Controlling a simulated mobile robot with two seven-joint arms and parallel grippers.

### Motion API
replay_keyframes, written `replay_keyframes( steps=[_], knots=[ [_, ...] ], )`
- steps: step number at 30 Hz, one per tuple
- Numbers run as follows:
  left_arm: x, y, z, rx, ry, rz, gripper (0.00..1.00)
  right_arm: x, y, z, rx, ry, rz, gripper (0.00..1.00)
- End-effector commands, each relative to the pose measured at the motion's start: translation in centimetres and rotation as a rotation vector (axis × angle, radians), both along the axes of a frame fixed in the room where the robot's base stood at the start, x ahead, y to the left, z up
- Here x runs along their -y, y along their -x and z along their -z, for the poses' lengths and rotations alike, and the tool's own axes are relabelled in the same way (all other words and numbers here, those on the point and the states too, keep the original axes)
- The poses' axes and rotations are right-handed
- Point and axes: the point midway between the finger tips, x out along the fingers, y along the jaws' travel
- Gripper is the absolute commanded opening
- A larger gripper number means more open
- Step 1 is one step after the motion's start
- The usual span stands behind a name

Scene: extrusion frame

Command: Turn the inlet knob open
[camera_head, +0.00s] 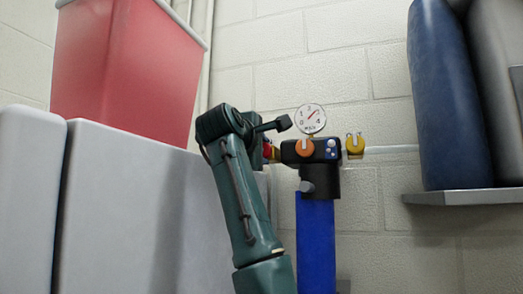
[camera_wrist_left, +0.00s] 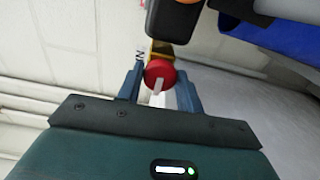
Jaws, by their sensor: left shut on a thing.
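A red knob (camera_wrist_left: 158,73) with a white pointer stripe sits between the two fingers of my left gripper (camera_wrist_left: 160,80) in the left wrist view. The gripper is shut on it. The stripe points towards the bottom of that picture. In the head view the red knob (camera_head: 267,150) shows only as a sliver, mostly hidden behind my left wrist. It is on a yellow fitting at the left side of the black filter head (camera_head: 318,157), above a blue filter body (camera_head: 316,240). My right gripper is in neither view.
A round gauge (camera_head: 310,118) and an orange knob (camera_head: 305,147) are on the filter head. A yellow valve (camera_head: 355,145) is at its right. A red bin (camera_head: 125,65) stands on a grey cabinet (camera_head: 150,210) at left. A shelf (camera_head: 465,196) holds a blue object (camera_head: 445,100).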

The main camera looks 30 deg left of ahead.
Motion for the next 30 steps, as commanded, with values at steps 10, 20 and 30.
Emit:
replay_keyframes(
  steps=[10, 20, 30],
  knots=[
    [0.0, 0.0, 0.0, 0.000, 0.001, -0.001, 0.53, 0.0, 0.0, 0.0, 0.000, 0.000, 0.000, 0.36],
    [0.0, 0.2, 0.1, 0.000, 0.000, 0.000, 0.57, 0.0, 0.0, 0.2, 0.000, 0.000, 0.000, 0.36],
    [1.4, 6.0, 0.3, 0.006, 0.001, -0.001, 0.57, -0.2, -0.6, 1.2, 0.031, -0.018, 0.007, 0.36]
  ],
)
